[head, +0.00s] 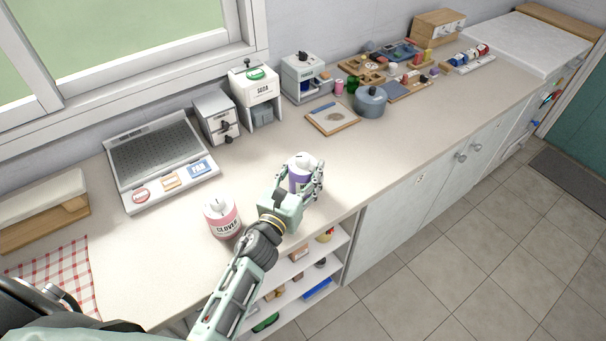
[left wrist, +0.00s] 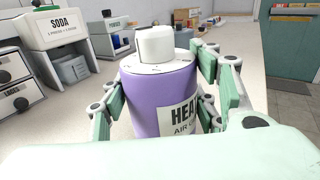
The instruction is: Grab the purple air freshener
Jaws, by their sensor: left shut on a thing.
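The purple air freshener (head: 299,178) is a purple can with a white top and a white label, standing upright at the counter's front part. In the left wrist view the purple air freshener (left wrist: 160,100) fills the middle, its label partly hidden by a finger. My left gripper (head: 306,178) is shut on it, with fingers on both sides of the can; the fingers also show in the left wrist view (left wrist: 172,100). I cannot tell whether the can's base touches the counter. My right gripper is not in view.
A pink "CLOVER" can (head: 222,218) stands left of my left gripper, near my arm. A white "SODA" dispenser (head: 255,84), a drawer box (head: 216,117) and a wooden board (head: 332,118) stand behind. Counter to the right of the can is clear; open shelves (head: 306,272) lie below.

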